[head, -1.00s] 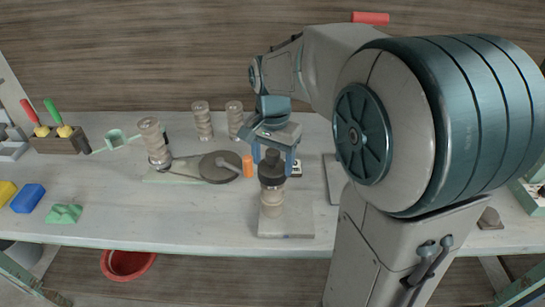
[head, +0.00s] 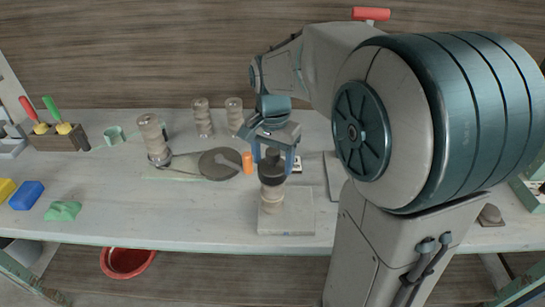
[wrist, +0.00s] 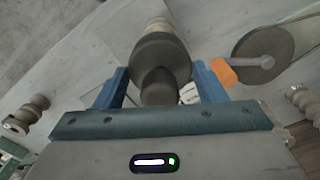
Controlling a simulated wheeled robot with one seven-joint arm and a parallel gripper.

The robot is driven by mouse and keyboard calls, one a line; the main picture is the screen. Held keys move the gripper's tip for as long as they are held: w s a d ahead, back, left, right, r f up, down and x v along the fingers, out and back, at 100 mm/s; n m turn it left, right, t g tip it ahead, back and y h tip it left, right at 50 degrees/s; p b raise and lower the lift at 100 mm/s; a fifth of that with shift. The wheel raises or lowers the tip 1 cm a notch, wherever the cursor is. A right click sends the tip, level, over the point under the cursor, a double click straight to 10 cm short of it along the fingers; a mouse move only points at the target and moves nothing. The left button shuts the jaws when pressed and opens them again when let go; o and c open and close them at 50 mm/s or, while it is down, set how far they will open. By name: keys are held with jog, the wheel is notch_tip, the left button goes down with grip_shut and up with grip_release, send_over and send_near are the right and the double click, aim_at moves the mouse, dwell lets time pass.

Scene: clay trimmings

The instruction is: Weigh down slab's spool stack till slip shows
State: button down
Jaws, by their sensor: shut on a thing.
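A pale grey slab (head: 300,222) lies near the table's front edge. A beige spool stack (head: 272,200) stands upright on its left part. My gripper (head: 275,158) is above the stack, its blue fingers closed on a dark knobbed weight (head: 271,170). The weight is directly over the stack's top and looks in contact with it, though the head view cannot settle that. In the wrist view the weight (wrist: 160,65) sits between the fingers and hides most of the stack. No slip can be made out at the slab.
Two more stand behind, left (head: 202,118) and right (head: 234,115). An orange cylinder (head: 248,163) is close left of my gripper. Blue (head: 27,196) and green (head: 62,211) blocks lie far left.

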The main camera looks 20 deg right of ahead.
jog(key=shift+f, duration=0.3)
dwell(0.5)
jog(key=shift+c, duration=1.2)
grip_release()
jog(key=shift+f, duration=0.15)
notch_tip(320, 180, up, 14)
jog(key=s+f+n+t, duration=0.3)
jog(key=s+f+n, duration=0.5)
jog(key=s+f, duration=0.6)
jog(key=shift+n, duration=0.4)
